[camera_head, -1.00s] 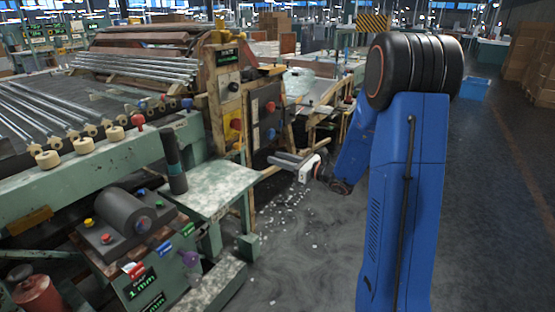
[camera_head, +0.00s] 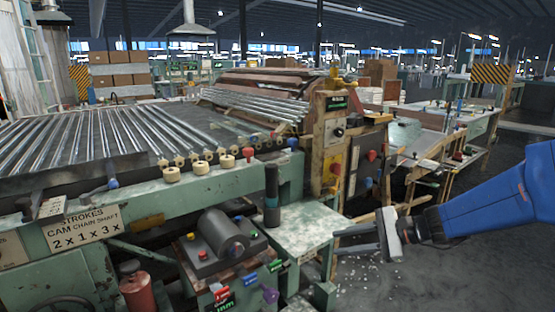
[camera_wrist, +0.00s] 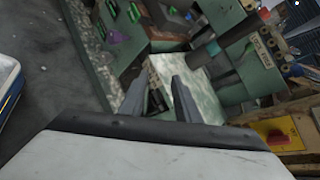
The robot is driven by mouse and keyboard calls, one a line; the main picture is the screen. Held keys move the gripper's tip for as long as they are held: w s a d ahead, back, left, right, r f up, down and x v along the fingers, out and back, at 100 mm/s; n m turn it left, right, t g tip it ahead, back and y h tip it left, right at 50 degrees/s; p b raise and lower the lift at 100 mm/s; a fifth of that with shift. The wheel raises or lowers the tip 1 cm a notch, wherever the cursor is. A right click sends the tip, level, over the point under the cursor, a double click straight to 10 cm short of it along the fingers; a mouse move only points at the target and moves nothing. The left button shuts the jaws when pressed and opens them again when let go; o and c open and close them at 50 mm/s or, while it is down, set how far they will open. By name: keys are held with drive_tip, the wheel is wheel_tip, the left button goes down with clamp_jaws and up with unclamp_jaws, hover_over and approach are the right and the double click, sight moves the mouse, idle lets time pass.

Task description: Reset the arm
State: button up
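My blue arm comes in from the right edge in the head view. My gripper (camera_head: 338,243) points left, just right of a small green-and-white worn table (camera_head: 295,232). Its two grey fingers are apart with nothing seen between them. In the wrist view my gripper (camera_wrist: 160,78) also shows two separate fingers, with the machine's table (camera_wrist: 190,98) behind them. I cannot tell the exact gap between the fingertips and the table edge.
A green machine with glass tubes (camera_head: 85,135) fills the left. A dark upright cylinder (camera_head: 272,195) stands on the small table. A wooden control panel (camera_head: 330,140) stands behind my gripper. White shards (camera_head: 385,275) lie on the floor. Open floor (camera_head: 480,275) is at lower right.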

drive_tip(key=s+f+n+g+h, duration=0.25)
drive_tip(key=s+n+h, duration=0.4)
drive_tip(key=s, duration=0.85)
drive_tip(key=s+d+r+n+t+h, duration=0.1)
drive_tip(key=s+d+n+t+h, duration=0.1)
drive_tip(key=s+d+n+h, duration=0.3)
drive_tip(key=shift+s+d+r+n, duration=0.15)
drive_tip(key=shift+s+d+n, duration=1.7)
drive_tip(key=shift+d, duration=1)
drive_tip(key=shift+t, duration=0.25)
